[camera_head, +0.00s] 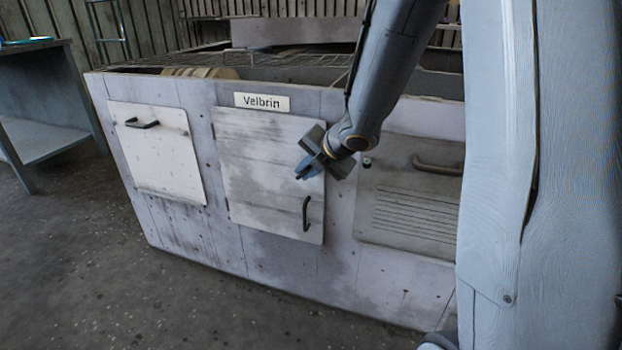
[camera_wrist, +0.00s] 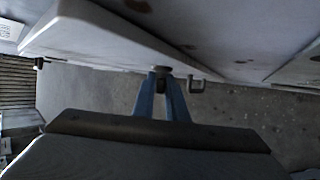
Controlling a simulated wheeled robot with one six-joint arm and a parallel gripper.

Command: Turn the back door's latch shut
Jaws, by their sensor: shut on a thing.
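The middle door (camera_head: 262,180) is a pale, weathered panel below the "Velbrin" label, with a dark upright handle (camera_head: 306,213) at its lower right. It looks flush with the housing front. My gripper (camera_head: 308,168) is at this door's upper right edge. In the wrist view, my blue fingers (camera_wrist: 166,95) are shut on a small round grey latch knob (camera_wrist: 160,70) standing off the pale panel. In the head view my gripper hides this latch. I cannot tell the latch's turned angle. A dark handle (camera_wrist: 197,86) shows just right of the fingers in the wrist view.
The housing (camera_head: 220,225) also carries a left panel (camera_head: 155,155) with a handle and a right slotted panel (camera_head: 408,205) with a handle and a small knob (camera_head: 367,162). A grey table (camera_head: 35,95) stands at far left. The floor (camera_head: 130,300) in front is clear.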

